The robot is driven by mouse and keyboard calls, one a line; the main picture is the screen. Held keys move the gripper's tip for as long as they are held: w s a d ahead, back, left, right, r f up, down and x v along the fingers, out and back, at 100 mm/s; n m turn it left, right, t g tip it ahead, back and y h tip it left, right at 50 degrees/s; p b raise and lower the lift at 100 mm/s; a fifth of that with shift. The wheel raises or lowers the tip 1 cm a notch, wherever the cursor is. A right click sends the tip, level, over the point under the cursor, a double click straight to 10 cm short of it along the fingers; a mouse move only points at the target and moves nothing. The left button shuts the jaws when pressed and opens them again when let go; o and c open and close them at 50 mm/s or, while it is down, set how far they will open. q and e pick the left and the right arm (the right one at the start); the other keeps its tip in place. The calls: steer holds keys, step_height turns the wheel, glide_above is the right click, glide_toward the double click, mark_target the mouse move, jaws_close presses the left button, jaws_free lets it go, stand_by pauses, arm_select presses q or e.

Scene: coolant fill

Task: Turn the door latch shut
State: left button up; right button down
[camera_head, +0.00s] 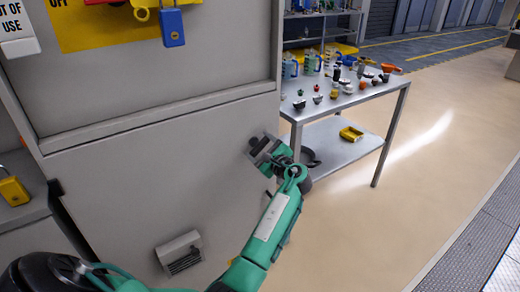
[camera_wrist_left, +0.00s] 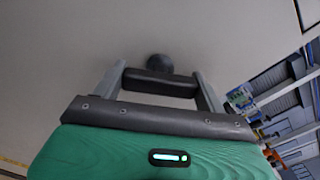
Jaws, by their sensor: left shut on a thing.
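The door (camera_head: 150,160) is a large light grey panel filling the left of the head view; it also fills much of the left wrist view (camera_wrist_left: 60,50). The door latch has a dark round hub (camera_wrist_left: 158,62) against the panel and a dark bar-shaped handle (camera_wrist_left: 160,83). My left gripper (camera_wrist_left: 160,88) is at the door's right side, its two grey fingers shut on the ends of the latch handle. In the head view my left gripper (camera_head: 264,148) partly hides the latch. Whether the latch is fully turned cannot be told. My right gripper is not in view.
A grey louvred vent (camera_head: 181,254) sticks out low on the door. A blue padlock (camera_head: 172,27) hangs above. Floor at right is clear.

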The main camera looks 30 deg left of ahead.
arm_select(q)
steer(key=shift+f+n+b, duration=0.15)
steer(key=shift+n+b, duration=0.25)
steer(key=shift+n, duration=0.6)
steer(key=n+b, duration=0.4)
steer(key=n, duration=0.2)
steer(key=shift+n, duration=0.4)
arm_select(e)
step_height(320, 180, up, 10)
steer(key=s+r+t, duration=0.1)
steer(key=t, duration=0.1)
arm_select(q)
steer(key=shift+n+b, duration=0.7)
steer(key=shift+b, duration=0.05)
steer(key=shift+n, duration=0.4)
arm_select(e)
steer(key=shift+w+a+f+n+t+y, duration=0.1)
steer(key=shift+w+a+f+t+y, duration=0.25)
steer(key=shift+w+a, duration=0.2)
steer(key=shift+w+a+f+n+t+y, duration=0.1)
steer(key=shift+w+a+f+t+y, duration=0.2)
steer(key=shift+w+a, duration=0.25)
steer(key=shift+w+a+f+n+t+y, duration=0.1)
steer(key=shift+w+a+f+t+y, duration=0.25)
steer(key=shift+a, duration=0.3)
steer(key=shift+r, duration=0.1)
arm_select(q)
steer(key=o, duration=1)
steer(key=shift+d, duration=0.15)
